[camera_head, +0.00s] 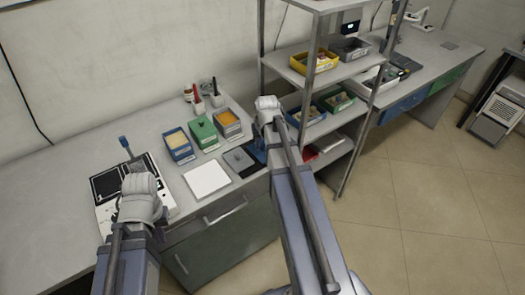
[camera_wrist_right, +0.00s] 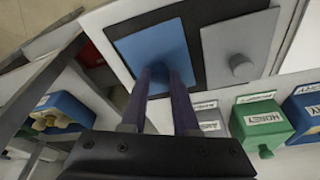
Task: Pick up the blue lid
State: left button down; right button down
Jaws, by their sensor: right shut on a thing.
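The blue lid (camera_wrist_right: 150,50) lies flat on a dark mat, beside a grey lid, in the right wrist view. In the head view a sliver of the blue lid (camera_head: 255,153) shows beside my right arm. My right gripper (camera_wrist_right: 167,75) is over the near part of the blue lid, with its fingers close together and shut on it, likely at its knob.
A grey lid (camera_wrist_right: 240,48) with a knob lies right beside the blue one. Labelled boxes, one a green box (camera_head: 203,133), stand behind it. A white pad (camera_head: 206,179) lies left of the lids. A metal shelf rack (camera_head: 312,70) with bins stands close beside my right arm.

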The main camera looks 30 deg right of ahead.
aim_at(262, 147)
jog(key=shift+r, duration=0.1)
dwell(0.4)
notch_tip(262, 147, up, 10)
jog(key=p, duration=1)
jog(key=shift+a, duration=0.1)
